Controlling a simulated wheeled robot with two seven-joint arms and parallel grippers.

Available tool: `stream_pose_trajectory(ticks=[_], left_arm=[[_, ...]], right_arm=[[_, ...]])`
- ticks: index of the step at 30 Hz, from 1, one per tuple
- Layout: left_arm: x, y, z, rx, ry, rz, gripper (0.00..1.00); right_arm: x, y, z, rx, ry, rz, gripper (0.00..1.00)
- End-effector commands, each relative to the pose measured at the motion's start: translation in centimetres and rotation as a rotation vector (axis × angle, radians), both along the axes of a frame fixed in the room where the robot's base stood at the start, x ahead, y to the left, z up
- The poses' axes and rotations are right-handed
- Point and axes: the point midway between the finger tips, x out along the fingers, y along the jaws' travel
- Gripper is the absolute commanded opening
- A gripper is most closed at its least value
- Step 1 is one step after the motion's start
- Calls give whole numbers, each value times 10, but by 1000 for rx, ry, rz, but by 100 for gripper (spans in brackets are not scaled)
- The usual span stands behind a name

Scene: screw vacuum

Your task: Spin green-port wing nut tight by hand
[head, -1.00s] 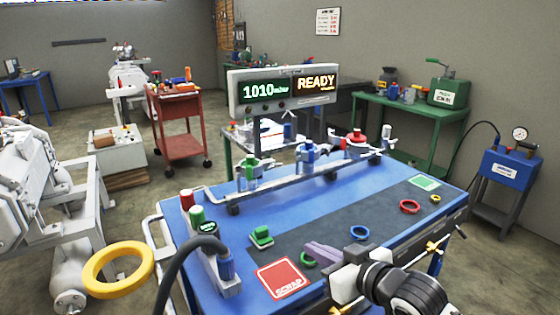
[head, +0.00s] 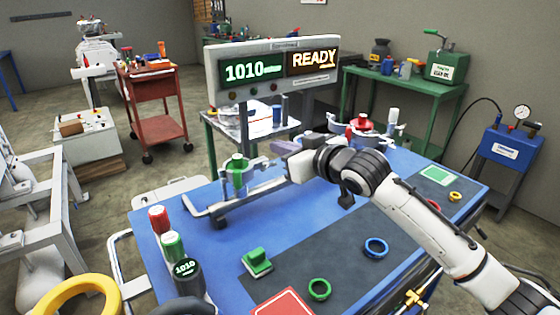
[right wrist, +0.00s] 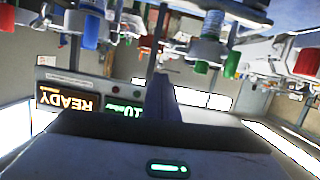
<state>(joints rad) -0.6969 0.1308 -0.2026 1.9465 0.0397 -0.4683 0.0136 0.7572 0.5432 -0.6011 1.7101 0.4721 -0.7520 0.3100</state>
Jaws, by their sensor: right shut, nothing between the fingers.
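The green port (head: 237,172) stands upright on the rail at the back left of the blue bench, with a grey metal clamp around it. The wing nut itself is too small to make out. My right gripper (head: 279,147) is shut and empty, to the right of the green port, around its top height and apart from it in the picture. Its purple-grey finger also shows in the right wrist view (right wrist: 165,98). The red port (head: 362,125) is farther right. The blue port is hidden behind my arm in the head view. My left gripper is out of view.
A display (head: 272,68) reading 1010 and READY stands behind the ports. Red, green and black capped cylinders (head: 172,246) stand at the left edge.

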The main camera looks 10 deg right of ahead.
Motion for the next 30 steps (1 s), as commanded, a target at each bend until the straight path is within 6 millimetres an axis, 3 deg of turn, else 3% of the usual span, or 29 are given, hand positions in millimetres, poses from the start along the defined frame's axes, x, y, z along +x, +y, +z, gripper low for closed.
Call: stream_pose_trajectory(ticks=[2,6,12,30], left_arm=[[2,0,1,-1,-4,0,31],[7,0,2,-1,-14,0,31],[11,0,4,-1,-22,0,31],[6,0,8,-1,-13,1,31]], right_arm=[[12,5,-4,0,1,0,0],[9,2,-29,-1,2,1,0],[10,1,-41,-1,0,1,0],[10,0,-42,35,15,1,0]])
